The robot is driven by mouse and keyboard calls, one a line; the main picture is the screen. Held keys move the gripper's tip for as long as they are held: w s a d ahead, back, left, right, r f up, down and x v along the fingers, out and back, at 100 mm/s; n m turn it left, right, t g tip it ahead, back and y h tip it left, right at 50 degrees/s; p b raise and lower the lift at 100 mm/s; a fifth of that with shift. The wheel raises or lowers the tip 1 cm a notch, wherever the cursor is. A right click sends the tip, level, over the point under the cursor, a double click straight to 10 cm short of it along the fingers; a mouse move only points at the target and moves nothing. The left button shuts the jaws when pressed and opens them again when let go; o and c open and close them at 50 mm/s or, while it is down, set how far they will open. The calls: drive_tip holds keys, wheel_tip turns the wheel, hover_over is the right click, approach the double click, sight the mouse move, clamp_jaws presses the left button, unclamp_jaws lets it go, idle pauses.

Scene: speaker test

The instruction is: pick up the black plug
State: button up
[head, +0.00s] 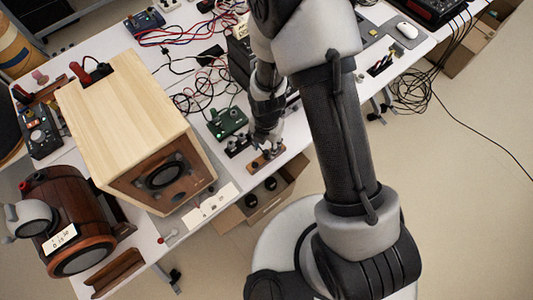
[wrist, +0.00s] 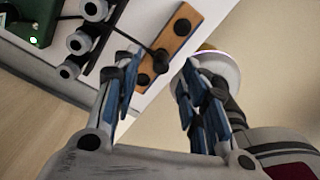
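A wooden strip (wrist: 178,43) with black round fittings lies near the table's edge. In the wrist view a black plug (wrist: 160,58) with a thin dark cable sits at the strip's middle, a fitting on each side. My gripper (wrist: 159,66) is open, its blue-padded fingers apart, one on each side of the plug in the picture. I cannot tell the height left between fingertips and plug. In the head view my gripper (head: 266,146) points down over the wooden strip (head: 266,160); the plug is too small to make out there.
A green box (head: 227,122) and loose cables lie nearby. A large wooden speaker (head: 125,115) stands to the left. The table edge and a cardboard box (head: 262,200) are just below.

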drive_tip(key=f+b, duration=0.2)
drive_tip(key=f, duration=0.3)
drive_tip(key=shift+s+f, duration=0.1)
drive_tip(key=shift+s, duration=0.1)
drive_tip(key=shift+c, duration=0.4)
clamp_jaws()
wheel_tip(320, 180, up, 20)
drive_tip(key=p, duration=0.6)
wheel_tip(320, 180, up, 26)
drive_tip(key=p, duration=2)
hover_over(266, 151)
drive_tip(key=shift+f, duration=0.1)
